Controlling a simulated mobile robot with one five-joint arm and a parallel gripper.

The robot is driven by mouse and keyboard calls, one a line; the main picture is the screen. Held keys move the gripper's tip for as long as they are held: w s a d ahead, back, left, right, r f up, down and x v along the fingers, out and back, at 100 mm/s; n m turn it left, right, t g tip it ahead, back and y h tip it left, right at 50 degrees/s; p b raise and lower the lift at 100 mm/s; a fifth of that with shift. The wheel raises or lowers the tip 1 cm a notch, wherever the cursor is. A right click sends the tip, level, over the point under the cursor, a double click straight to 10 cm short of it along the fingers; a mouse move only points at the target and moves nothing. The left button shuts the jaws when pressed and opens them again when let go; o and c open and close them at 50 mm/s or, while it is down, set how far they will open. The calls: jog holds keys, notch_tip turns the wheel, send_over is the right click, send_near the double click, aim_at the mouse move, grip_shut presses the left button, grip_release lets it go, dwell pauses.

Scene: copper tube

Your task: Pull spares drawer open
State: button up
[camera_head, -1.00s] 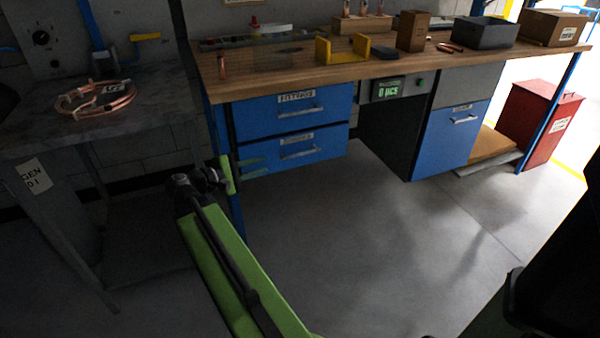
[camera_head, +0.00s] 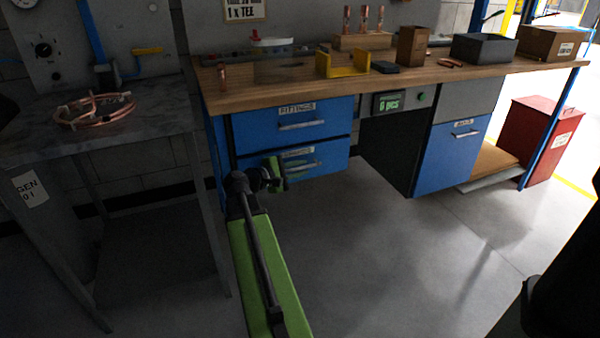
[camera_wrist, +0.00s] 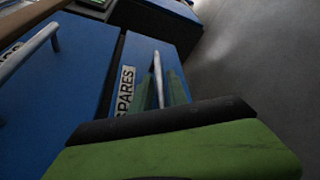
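The spares drawer (camera_head: 334,158) is the lower of two blue drawers under the bench and looks shut. Its label reads SPARES in the wrist view (camera_wrist: 124,92). Its metal bar handle (camera_wrist: 158,72) runs between the two green fingers of my gripper (camera_wrist: 162,86). The fingers are apart, one on each side of the handle, with a gap visible. In the head view my gripper (camera_head: 298,171) is in front of the drawer's left half and partly covers the handle and label. I cannot tell whether a finger touches the handle.
The fittings drawer (camera_head: 256,124) is directly above, with its own projecting handle (camera_head: 302,125). A grey table (camera_head: 150,118) with copper tubing (camera_head: 95,110) stands at the left. A blue cabinet (camera_head: 450,160) and red bin (camera_head: 540,140) are at the right. The floor in front is clear.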

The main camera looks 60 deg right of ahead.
jog(key=shift+s+d, duration=0.1)
jog(key=shift+d, duration=0.15)
grip_shut()
dwell(1.3)
